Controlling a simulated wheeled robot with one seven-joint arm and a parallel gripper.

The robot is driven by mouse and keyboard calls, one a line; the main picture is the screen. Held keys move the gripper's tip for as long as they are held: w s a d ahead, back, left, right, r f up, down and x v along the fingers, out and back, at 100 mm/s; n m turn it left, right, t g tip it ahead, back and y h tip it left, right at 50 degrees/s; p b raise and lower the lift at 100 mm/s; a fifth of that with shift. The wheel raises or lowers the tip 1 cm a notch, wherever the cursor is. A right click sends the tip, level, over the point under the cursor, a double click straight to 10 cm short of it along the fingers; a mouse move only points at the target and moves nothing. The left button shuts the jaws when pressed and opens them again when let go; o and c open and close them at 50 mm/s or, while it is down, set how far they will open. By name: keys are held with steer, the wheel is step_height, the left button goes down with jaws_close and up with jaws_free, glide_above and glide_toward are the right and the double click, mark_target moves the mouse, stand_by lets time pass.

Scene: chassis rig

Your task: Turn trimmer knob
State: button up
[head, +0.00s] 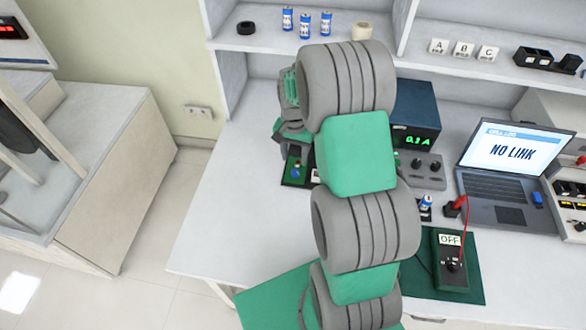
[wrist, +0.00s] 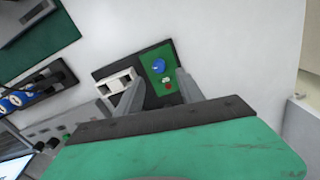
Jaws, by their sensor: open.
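The blue trimmer knob (wrist: 159,66) sits on a small green circuit board (wrist: 151,74) in the wrist view, with a red part just below it. The board is on a dark base with a white block at its left. In the head view the knob (head: 296,172) shows small at the left of my arm. My gripper (wrist: 158,80) is open and empty, its two grey fingers pointing toward the board on either side of the knob. The gap between fingertips and knob is hard to judge. In the head view my arm hides much of the gripper.
A power supply (head: 415,115) reading about 0.1 A stands behind my arm. A laptop (head: 505,170) showing NO LINK and a meter marked OFF (head: 451,262) on a green mat are at the right. Clear white bench (head: 225,215) lies left of the board.

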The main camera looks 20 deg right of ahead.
mark_target(295, 171)
step_height(295, 171, down, 7)
steer(key=shift+f+p, duration=0.15)
steer(key=shift+p, duration=0.45)
steer(key=shift+c, duration=0.6)
jaws_close()
